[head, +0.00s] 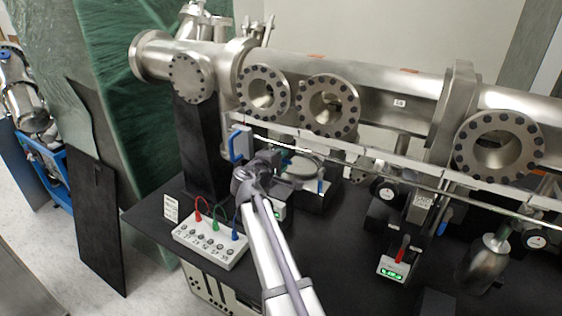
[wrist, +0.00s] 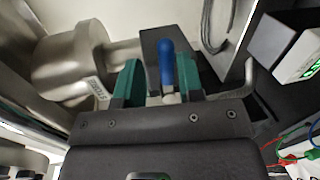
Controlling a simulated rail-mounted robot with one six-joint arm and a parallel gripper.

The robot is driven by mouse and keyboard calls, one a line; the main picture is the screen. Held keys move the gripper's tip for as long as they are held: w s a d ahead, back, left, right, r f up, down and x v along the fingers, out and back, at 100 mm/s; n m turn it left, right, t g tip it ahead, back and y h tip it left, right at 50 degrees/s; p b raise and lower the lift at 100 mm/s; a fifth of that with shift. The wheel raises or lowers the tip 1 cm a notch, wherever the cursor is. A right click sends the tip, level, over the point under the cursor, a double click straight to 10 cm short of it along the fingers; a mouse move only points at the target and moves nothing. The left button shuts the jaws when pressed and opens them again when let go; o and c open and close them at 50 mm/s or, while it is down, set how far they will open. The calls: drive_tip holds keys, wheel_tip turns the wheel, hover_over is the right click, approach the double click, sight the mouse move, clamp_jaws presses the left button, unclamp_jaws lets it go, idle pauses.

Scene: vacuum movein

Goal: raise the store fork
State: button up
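My gripper (wrist: 157,80) shows in the wrist view with two green fingers apart. A blue-tipped upright handle (wrist: 167,62) stands between them, closer to the right finger. A gap shows on its left side; I cannot tell whether the right finger touches it. In the head view my gripper (head: 294,181) is low over the black bench, below the long steel chamber. A blue handle (head: 320,186) is just to its right and looks like the same one. I cannot clearly make out a fork; my wrist hides part of this area.
The steel chamber (head: 385,100) with round flanges runs above the bench. A white box with coloured plugs (head: 211,239) is left of my arm. A green-lit display box (head: 394,268) is at right; wires hang in the wrist view.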

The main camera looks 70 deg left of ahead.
drive_tip(key=shift+o, duration=0.4)
drive_tip(key=shift+d, duration=0.1)
drive_tip(key=p+v, duration=0.2)
drive_tip(key=v, duration=0.8)
drive_tip(key=shift+s+d, duration=0.15)
drive_tip(key=shift+s, duration=0.2)
drive_tip(key=shift+r, duration=0.1)
